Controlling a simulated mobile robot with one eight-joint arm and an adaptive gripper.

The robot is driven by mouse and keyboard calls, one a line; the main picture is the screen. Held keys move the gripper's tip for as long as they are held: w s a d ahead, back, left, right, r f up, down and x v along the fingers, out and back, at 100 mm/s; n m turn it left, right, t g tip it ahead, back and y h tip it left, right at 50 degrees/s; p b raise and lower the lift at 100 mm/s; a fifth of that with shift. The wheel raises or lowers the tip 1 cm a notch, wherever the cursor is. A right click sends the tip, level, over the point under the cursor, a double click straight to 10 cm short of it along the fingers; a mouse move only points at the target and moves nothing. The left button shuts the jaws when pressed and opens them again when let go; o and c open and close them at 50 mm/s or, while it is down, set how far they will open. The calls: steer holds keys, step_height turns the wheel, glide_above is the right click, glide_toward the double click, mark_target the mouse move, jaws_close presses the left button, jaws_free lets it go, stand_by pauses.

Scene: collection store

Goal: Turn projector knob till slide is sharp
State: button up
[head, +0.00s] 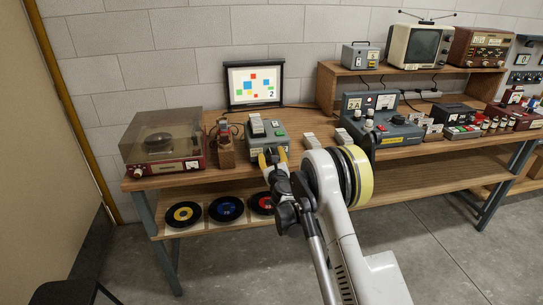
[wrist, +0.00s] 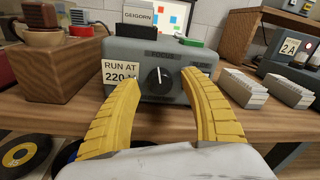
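The projector (head: 266,133) is a grey-green box on the bench, left of centre in the head view. In the wrist view its front face (wrist: 122,52) shows a black round knob (wrist: 160,81) with a white pointer line roughly upright, under a "FOCUS" label. My gripper (wrist: 157,84) has its yellow fingers apart, one on each side of the knob. The fingers seem clear of the knob, with nothing between them but the view of it. In the head view my gripper (head: 272,158) is at the projector's front. The screen (head: 254,84) behind shows coloured squares and a "2", looking fairly sharp.
A wooden block holder (wrist: 62,70) stands close left of the projector. White slide stacks (wrist: 242,88) lie to the right. A record player (head: 163,143) is at the bench's left end, and a grey-blue machine (head: 380,122) stands further right.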

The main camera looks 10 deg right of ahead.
steer(key=shift+s, duration=0.1)
steer(key=s, duration=1.2)
steer(key=shift+a, duration=0.4)
steer(key=shift+w+r, duration=0.1)
steer(key=shift+r, duration=0.05)
steer(key=s+a+r+n+y, duration=0.2)
steer(key=a+r+n, duration=0.1)
steer(key=r+n, duration=0.35)
steer(key=s+a+r+n+y, duration=0.25)
steer(key=r+n, duration=0.25)
steer(key=r, duration=0.3)
steer(key=s+a+r+n+g+y, duration=0.25)
steer(key=s+r+n+g, duration=0.2)
steer(key=s+n, duration=0.45)
steer(key=s+d+f+n+g+h, duration=0.2)
steer(key=s+d+n, duration=0.1)
steer(key=s, duration=0.6)
steer(key=s+d+f+n+g+h, duration=0.2)
steer(key=s+n, duration=0.3)
steer(key=s, duration=0.5)
steer(key=s+d+f+n+g+h, duration=0.2)
steer(key=s+d+f+n, duration=0.2)
steer(key=s, duration=0.5)
steer(key=shift+s, duration=0.4)
